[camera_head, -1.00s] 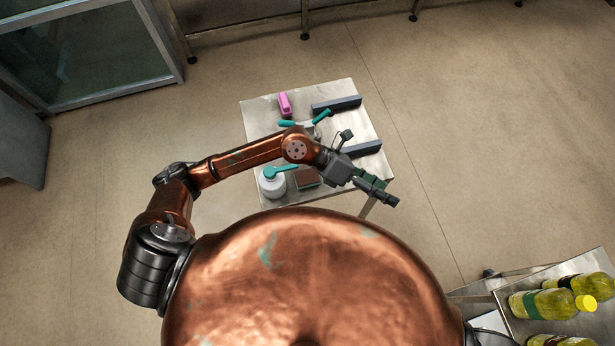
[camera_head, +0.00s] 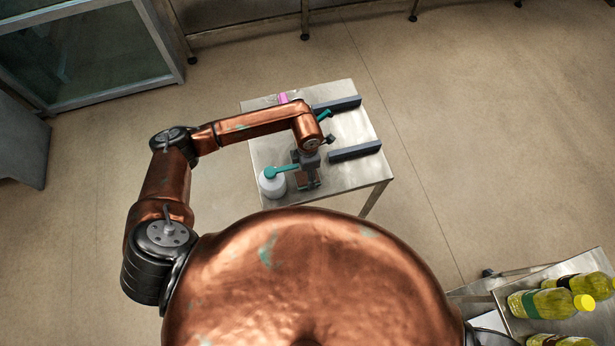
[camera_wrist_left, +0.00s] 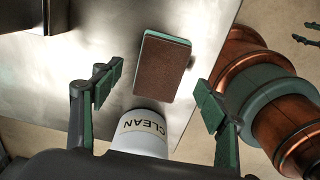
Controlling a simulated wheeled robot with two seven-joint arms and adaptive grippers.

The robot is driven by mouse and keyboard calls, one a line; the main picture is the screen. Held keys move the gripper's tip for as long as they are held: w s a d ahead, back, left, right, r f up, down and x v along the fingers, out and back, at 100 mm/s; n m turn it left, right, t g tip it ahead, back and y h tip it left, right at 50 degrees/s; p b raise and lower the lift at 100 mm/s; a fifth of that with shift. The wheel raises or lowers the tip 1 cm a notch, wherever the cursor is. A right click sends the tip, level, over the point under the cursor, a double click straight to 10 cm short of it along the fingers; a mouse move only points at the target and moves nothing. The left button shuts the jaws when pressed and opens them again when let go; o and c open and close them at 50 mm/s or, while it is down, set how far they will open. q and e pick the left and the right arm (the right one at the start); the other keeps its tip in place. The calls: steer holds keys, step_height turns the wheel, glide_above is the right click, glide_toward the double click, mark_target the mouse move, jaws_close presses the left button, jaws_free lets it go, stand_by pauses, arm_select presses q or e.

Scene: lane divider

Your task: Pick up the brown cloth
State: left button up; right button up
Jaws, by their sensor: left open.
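The brown cloth (camera_wrist_left: 160,68) shows in the left wrist view as a flat, folded rectangle, brown on top with a teal edge. It lies on the metal table (camera_wrist_left: 205,28) and looks apart from the fingers. My left gripper (camera_wrist_left: 158,80) is open, with one finger on each side of the cloth in that view. In the head view my left gripper (camera_head: 308,172) points down over the table's near side and hides most of the cloth.
A white bottle (camera_head: 272,184) with a teal top stands just left of the gripper; its CLEAN label (camera_wrist_left: 143,125) shows in the wrist view. Two dark bars (camera_head: 355,151) (camera_head: 337,105) lie on the table's right side. A pink object (camera_head: 283,98) is at the back.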

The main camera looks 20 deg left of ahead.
arm_select(q)
steer(key=shift+f, duration=1.15)
steer(key=shift+c, duration=0.5)
steer(key=c, duration=1.1)
